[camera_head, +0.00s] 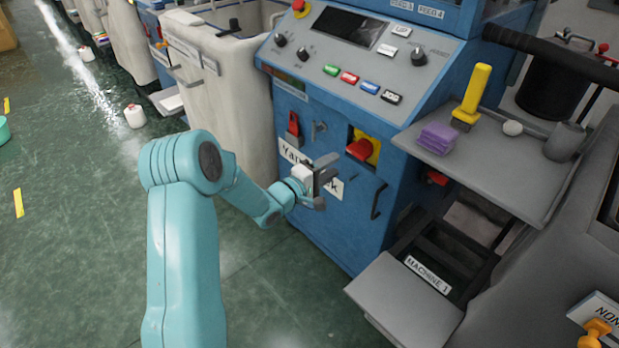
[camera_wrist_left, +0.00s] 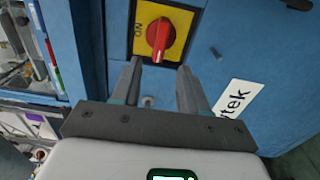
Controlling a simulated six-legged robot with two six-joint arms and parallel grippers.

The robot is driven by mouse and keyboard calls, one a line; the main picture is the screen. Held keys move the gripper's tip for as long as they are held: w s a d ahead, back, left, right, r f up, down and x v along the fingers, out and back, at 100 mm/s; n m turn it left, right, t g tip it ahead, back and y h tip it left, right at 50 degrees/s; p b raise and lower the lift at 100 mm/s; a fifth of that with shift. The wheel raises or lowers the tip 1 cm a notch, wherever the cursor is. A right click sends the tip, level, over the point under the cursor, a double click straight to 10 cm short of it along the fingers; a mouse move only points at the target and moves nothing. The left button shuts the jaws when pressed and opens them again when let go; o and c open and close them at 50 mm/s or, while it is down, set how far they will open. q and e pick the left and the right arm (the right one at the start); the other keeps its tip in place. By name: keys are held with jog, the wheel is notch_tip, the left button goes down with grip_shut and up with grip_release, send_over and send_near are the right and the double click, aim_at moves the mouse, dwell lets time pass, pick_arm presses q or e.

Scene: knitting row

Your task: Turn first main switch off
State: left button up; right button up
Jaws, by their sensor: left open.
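The main switch is a red rotary knob (camera_head: 360,149) on a yellow plate on the blue machine's front (camera_head: 330,222). In the left wrist view the red knob (camera_wrist_left: 159,38) sits on its yellow plate (camera_wrist_left: 178,18), with its long side roughly upright in that picture and "ON" lettered to its left. My left gripper (camera_head: 322,184) is open and empty, in front of the machine, lower left of the knob in the head view. In the left wrist view its two fingers (camera_wrist_left: 158,85) point toward the knob, apart from each other, with the knob beyond their tips. My right gripper is out of view.
A grey shelf (camera_head: 490,170) with a purple block (camera_head: 438,137) and a yellow-handled tool (camera_head: 473,95) juts out at right. Floor at left is mostly clear.

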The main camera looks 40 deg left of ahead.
pick_arm(q)
jog(key=s, duration=0.8)
jog(key=shift+a, duration=0.3)
jog(key=shift+s, duration=0.15)
